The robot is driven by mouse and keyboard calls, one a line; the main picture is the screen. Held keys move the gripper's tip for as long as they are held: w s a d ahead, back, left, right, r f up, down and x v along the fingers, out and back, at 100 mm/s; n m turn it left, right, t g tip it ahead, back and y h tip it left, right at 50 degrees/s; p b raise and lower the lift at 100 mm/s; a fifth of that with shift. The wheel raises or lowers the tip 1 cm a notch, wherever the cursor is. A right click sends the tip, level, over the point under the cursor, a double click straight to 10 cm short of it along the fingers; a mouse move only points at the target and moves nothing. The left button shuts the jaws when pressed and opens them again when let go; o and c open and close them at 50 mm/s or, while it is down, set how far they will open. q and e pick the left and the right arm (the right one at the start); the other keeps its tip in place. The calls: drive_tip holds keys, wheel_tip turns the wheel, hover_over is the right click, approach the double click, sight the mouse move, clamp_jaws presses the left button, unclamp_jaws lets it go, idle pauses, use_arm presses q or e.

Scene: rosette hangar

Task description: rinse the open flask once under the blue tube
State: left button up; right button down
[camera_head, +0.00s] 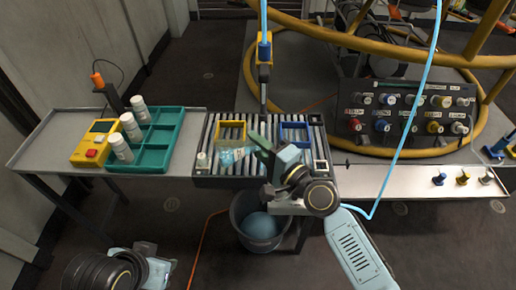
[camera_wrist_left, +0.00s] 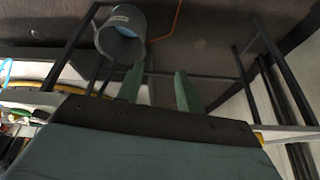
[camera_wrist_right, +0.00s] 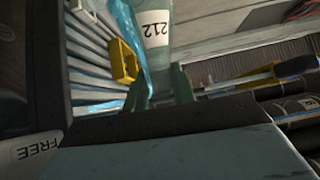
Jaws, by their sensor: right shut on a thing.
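My right gripper (camera_head: 256,146) is shut on the flask (camera_head: 228,156), a pale glass vessel held tilted over the slatted rack. The right wrist view shows the flask (camera_wrist_right: 156,30) beyond the fingers, with a white label reading 212. A translucent light-blue streak runs beside it; I cannot tell whether it is liquid. The flask's mouth is not clear.
The slatted rack (camera_head: 203,166) holds a yellow frame (camera_head: 219,132) and a blue frame (camera_head: 309,133). Left of it are a green tray (camera_head: 172,150) with white bottles and a yellow box (camera_head: 88,150). A grey bucket (camera_head: 238,222) stands below. A light-blue hose (camera_head: 409,120) hangs at right.

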use_arm(q)
drive_tip(key=w+d+r+t+h+b, duration=0.25)
drive_tip(key=w+d+r+t, duration=0.25)
drive_tip(key=w+r+t, duration=0.4)
use_arm(e)
drive_tip(key=m+t, duration=0.1)
drive_tip(key=m, duration=0.2)
drive_tip(key=shift+r+y, duration=0.15)
drive_tip(key=shift+y, duration=0.15)
drive_tip(key=shift+m+t+b, duration=0.4)
drive_tip(key=shift+m+b, duration=0.5)
drive_tip(key=shift+r+m+t+b, duration=0.15)
drive_tip(key=shift+m+t+b, duration=0.25)
drive_tip(key=shift+m+b, duration=0.3)
use_arm(q)
wheel_tip(320, 180, up, 11)
drive_tip(key=w+d+m+t+h, duration=0.1)
drive_tip(key=d+t+h, duration=0.1)
drive_tip(key=t, duration=0.5)
drive_tip(key=shift+w+d+h, duration=0.15)
drive_tip(key=shift+w+h, duration=0.2)
drive_tip(key=shift+h, duration=0.1)
use_arm(e)
drive_tip(key=shift+d+r+m, duration=0.1)
drive_tip(key=shift+m, duration=0.4)
